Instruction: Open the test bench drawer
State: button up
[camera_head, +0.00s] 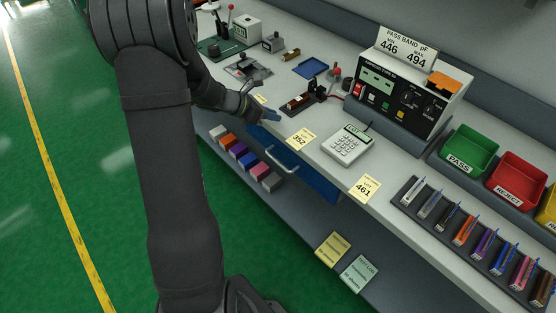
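The test bench drawer (312,178) has a blue front under the bench's front edge. My arm covers the left part of the view.
Several coloured boxes (248,160) stand in a row left of the drawer. A meter (402,92), green bin (468,150) and red bin (515,180) stand right. Green floor is open at left.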

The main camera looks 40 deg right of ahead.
jog(key=a+f+n+g, duration=0.1)
jog(key=a+f, duration=0.2)
jog(key=a, duration=0.3)
jog(key=n+t+h, duration=0.4)
jog(key=n+h, duration=0.2)
jog(key=n, duration=1.3)
send_near(277, 160)
jog(key=d, duration=0.3)
jog(key=d+f, duration=0.1)
jog(key=d, duration=0.2)
jog(key=d+f, duration=0.1)
jog(key=d, duration=0.3)
jog(key=shift+s+f, duration=0.15)
jog(key=shift+s, duration=0.1)
jog(key=shift+c, duration=0.5)
grip_shut()
